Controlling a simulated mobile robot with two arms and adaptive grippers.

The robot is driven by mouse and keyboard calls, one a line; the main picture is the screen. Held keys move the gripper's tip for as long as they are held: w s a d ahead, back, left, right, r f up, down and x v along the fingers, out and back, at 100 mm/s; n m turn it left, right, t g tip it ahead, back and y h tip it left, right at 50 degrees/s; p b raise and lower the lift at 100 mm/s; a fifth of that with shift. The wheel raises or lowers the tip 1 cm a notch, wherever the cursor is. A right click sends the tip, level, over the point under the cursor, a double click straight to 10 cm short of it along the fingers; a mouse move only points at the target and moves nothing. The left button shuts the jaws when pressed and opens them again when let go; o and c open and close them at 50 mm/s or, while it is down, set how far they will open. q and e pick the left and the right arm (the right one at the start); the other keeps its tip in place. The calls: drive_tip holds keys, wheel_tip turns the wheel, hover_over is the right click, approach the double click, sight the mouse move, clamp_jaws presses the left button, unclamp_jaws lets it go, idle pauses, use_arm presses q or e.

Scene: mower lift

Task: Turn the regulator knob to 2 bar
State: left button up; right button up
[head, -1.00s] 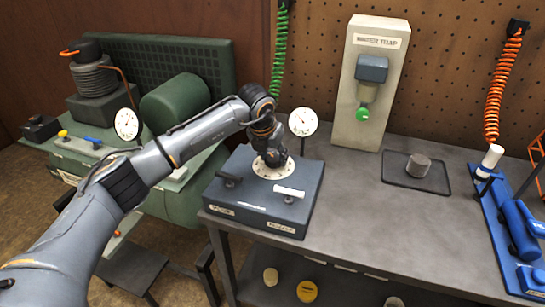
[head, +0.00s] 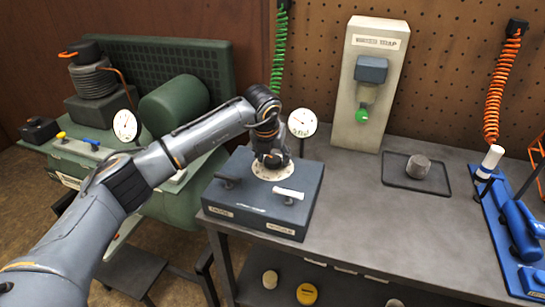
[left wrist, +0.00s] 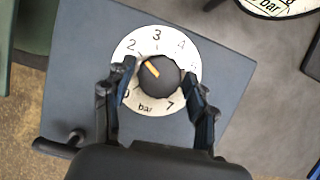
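The regulator knob (left wrist: 157,75) is dark and round with an orange pointer mark. It sits on a white dial (left wrist: 157,103) numbered in bar. The mark points up-left, close to the 2. My left gripper (left wrist: 158,75) has its fingers on either side of the knob, with pale dial showing between fingers and knob. In the head view, the left gripper (head: 272,160) points down over the dial (head: 273,172) on the dark blue regulator box (head: 250,210) and hides the knob. A round gauge (head: 302,123) stands behind the box; its reading is too small to tell. My right gripper is not in view.
The box has a black handle (head: 228,182) and a white handle (head: 289,194) near its front. A pale water trap panel (head: 361,125) stands behind at right. A grey cylinder (head: 418,166) sits on a dark mat. A green compressor (head: 175,105) is at left.

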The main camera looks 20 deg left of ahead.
use_arm(q)
drive_tip(key=shift+o, duration=0.2)
drive_tip(key=v, duration=1.2)
